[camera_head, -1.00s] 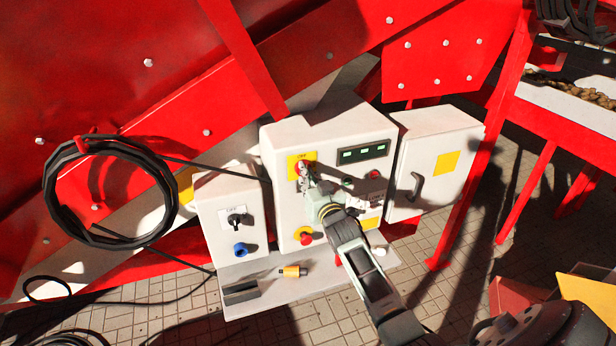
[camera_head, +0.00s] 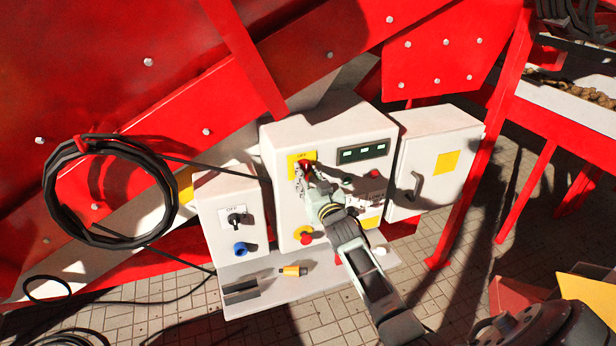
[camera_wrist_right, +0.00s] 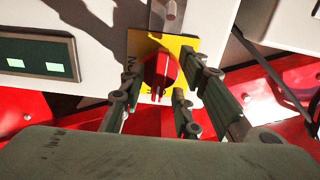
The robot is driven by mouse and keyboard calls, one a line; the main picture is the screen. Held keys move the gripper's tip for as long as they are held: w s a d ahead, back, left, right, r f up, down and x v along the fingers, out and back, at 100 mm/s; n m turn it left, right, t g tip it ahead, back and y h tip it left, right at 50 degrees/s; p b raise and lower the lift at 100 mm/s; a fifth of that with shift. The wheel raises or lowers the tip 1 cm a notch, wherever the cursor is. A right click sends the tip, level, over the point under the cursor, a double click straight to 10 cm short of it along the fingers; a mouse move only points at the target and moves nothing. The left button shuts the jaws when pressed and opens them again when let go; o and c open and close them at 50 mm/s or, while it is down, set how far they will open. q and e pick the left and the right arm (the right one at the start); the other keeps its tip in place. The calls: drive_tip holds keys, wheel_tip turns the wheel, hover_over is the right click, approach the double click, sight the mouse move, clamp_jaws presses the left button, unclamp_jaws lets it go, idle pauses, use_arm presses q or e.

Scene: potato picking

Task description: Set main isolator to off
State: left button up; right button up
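The main isolator is a red rotary handle (camera_head: 305,165) on a yellow plate (camera_head: 293,161), high on the left of the middle white cabinet. OFF lettering shows along the plate's top. In the right wrist view the red handle (camera_wrist_right: 160,72) stands in front of its yellow plate (camera_wrist_right: 186,46), with part of the ON lettering at the left. My right gripper (camera_head: 303,182) is at the handle. In the wrist view its fingers (camera_wrist_right: 165,98) are spread on both sides of the handle, with visible gaps; contact cannot be made out. My left gripper is not in view.
A left box has a black switch (camera_head: 236,217) and blue connector (camera_head: 241,249). A red button (camera_head: 305,236) sits below the isolator. A display (camera_head: 362,152) is to its right, then a handled cabinet (camera_head: 437,160). A yellow-and-black item (camera_head: 293,270) lies on the shelf (camera_head: 270,292).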

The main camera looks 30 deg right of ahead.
drive_tip(key=v, duration=1.2)
idle(0.4)
drive_tip(key=s+a+f+n+g+y, duration=0.1)
drive_tip(key=s+a+f+g, duration=0.25)
drive_tip(key=f, duration=0.85)
drive_tip(key=s+a+f+g+y+b, duration=0.15)
drive_tip(key=s+f, duration=0.35)
drive_tip(key=f, duration=0.8)
drive_tip(key=s+a+f+n+g+y, duration=0.1)
drive_tip(key=s+a+f+g, duration=0.25)
drive_tip(key=f, duration=0.85)
drive_tip(key=s+a+f+n+g, duration=0.1)
drive_tip(key=s+a+f+g, duration=0.15)
drive_tip(key=s+f, duration=0.65)
drive_tip(key=s+a+f+n+g, duration=0.1)
drive_tip(key=s+a+f+g, duration=0.15)
drive_tip(key=s+f, duration=0.65)
drive_tip(key=s+a+f+g, duration=0.1)
drive_tip(key=s+f, duration=0.1)
drive_tip(key=s, duration=0.7)
drive_tip(key=s+a+f+n+g+b, duration=0.1)
drive_tip(key=s+a+g, duration=0.1)
drive_tip(key=s, duration=0.8)
drive_tip(key=shift+s+f+y, duration=0.3)
drive_tip(key=shift+f+y, duration=0.1)
drive_tip(key=shift+y, duration=0.05)
